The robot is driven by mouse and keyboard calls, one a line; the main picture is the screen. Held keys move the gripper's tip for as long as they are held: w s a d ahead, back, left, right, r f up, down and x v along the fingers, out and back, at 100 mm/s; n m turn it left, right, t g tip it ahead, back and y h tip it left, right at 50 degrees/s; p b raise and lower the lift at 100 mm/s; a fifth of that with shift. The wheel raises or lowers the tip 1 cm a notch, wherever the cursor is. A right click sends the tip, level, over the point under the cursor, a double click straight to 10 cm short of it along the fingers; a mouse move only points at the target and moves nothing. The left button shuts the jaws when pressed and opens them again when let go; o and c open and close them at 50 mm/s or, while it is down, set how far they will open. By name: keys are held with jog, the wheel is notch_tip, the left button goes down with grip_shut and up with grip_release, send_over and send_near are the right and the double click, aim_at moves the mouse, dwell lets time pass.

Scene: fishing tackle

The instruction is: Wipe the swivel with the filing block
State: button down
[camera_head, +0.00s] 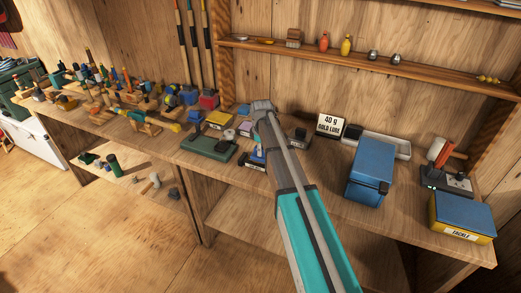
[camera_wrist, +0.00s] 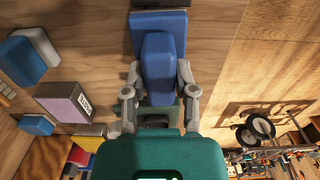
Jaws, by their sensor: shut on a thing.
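In the wrist view my gripper (camera_wrist: 159,74) has a finger on each side of a blue block (camera_wrist: 158,60) and is shut on it. The block looks like the filing block, though no label shows on it. A flatter, darker blue piece (camera_wrist: 157,21) lies behind the block in this view; I cannot tell whether they touch. In the head view my arm reaches over the bench, and its end hides the fingers and the held block. I cannot make out the swivel in either view.
On the bench (camera_head: 320,184), a green base (camera_head: 208,148) stands left of my arm. Bare wood lies between arm and blue box.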

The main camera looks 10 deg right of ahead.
jog(key=shift+f, duration=0.15)
jog(key=shift+w+a, duration=0.1)
dwell(0.3)
jog(key=shift+w+a, duration=0.6)
jog(key=shift+a, duration=0.2)
jog(key=shift+w+a, duration=0.55)
jog(key=shift+a, duration=0.2)
notch_tip(320, 180, up, 6)
jog(key=p, duration=0.6)
jog(key=shift+r, duration=0.2)
jog(key=shift+r+p, duration=1.45)
jog(key=shift+p, duration=0.05)
